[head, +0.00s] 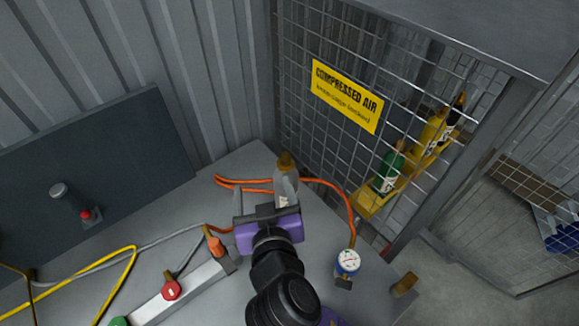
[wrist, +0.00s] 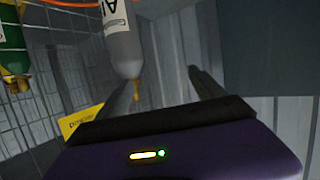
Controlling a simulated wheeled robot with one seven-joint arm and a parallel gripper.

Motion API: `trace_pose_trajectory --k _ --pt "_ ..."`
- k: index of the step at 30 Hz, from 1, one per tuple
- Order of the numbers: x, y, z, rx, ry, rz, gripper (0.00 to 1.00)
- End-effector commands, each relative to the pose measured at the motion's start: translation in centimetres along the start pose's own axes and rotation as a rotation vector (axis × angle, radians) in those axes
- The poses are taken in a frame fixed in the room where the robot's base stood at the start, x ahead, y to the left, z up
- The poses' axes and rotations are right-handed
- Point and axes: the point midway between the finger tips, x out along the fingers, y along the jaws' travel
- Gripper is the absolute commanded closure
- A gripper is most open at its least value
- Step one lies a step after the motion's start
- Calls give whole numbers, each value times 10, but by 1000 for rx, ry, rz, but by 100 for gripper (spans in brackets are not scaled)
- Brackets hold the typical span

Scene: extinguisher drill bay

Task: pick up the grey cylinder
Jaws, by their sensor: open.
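The cylinder lines up with the left finger there, off the middle of the gap. I cannot tell whether they touch. My gripper hides the cylinder's lower part in the head view.
An orange hose (head: 340,195) loops around the cylinder. A gauge (head: 347,263) stands to the right. A mesh cage with a yellow sign (head: 346,95) holds green and yellow cylinders behind. A manifold bar (head: 180,290) and yellow hose (head: 128,265) lie left.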

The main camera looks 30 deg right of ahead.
Motion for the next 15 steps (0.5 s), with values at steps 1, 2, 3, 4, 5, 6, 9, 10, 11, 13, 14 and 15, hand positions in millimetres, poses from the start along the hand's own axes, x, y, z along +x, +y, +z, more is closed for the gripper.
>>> trace_pose_trajectory --k 1,2,3,4,5,6,9,10,11,13,14,15 --pt "1 12 10 18 -27 51 21" --pt "0 19 14 30 -39 79 21" --pt "0 26 18 48 -53 110 21" --pt "-1 30 21 61 -61 129 21" --pt "-2 34 23 74 -68 145 21" --pt "-2 37 25 89 -76 159 21" --pt "2 40 27 113 -83 170 21" --pt "4 40 27 115 -83 169 21" --pt "7 40 27 116 -82 168 21" --pt "14 42 28 115 -83 169 21" --pt "18 42 28 115 -83 168 21" --pt "21 43 29 115 -83 168 21"
